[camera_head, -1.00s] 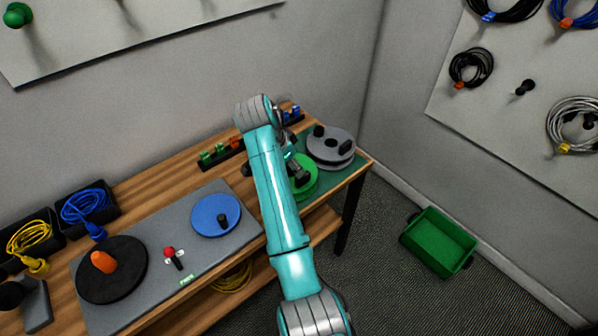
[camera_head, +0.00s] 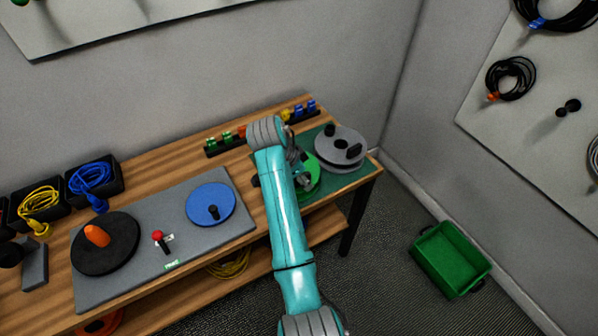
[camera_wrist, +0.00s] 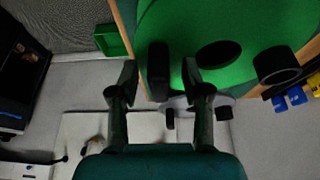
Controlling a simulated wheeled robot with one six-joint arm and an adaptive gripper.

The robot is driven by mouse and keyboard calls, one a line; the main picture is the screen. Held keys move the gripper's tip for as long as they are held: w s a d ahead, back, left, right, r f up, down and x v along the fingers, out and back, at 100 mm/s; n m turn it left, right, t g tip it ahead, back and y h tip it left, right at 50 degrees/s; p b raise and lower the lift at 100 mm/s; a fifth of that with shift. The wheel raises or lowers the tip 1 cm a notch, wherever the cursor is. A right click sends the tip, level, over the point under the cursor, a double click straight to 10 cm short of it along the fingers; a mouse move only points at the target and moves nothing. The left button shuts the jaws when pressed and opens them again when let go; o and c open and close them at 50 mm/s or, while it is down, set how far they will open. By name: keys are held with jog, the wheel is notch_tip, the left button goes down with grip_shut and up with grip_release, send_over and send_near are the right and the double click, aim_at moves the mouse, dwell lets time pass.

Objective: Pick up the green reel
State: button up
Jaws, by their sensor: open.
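The green reel (camera_head: 310,174) lies on the green mat (camera_head: 345,182) at the right end of the workbench, partly hidden behind my arm in the head view. In the wrist view the green reel (camera_wrist: 225,45) fills the upper middle, with a dark hub hole and two dark upright pegs. My gripper (camera_wrist: 160,78) is open. One of the reel's dark pegs (camera_wrist: 158,70) shows between its two fingers, and I see no contact. In the head view my gripper (camera_head: 302,181) is small and partly hidden at the reel.
A grey reel (camera_head: 341,147) sits close behind the green one. A blue disc (camera_head: 211,204) and a black disc with an orange handle (camera_head: 105,243) are on the grey panel to the left. Colored clips (camera_head: 300,112) line the bench's back. A green bin (camera_head: 451,260) stands on the floor.

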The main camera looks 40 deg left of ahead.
grip_shut()
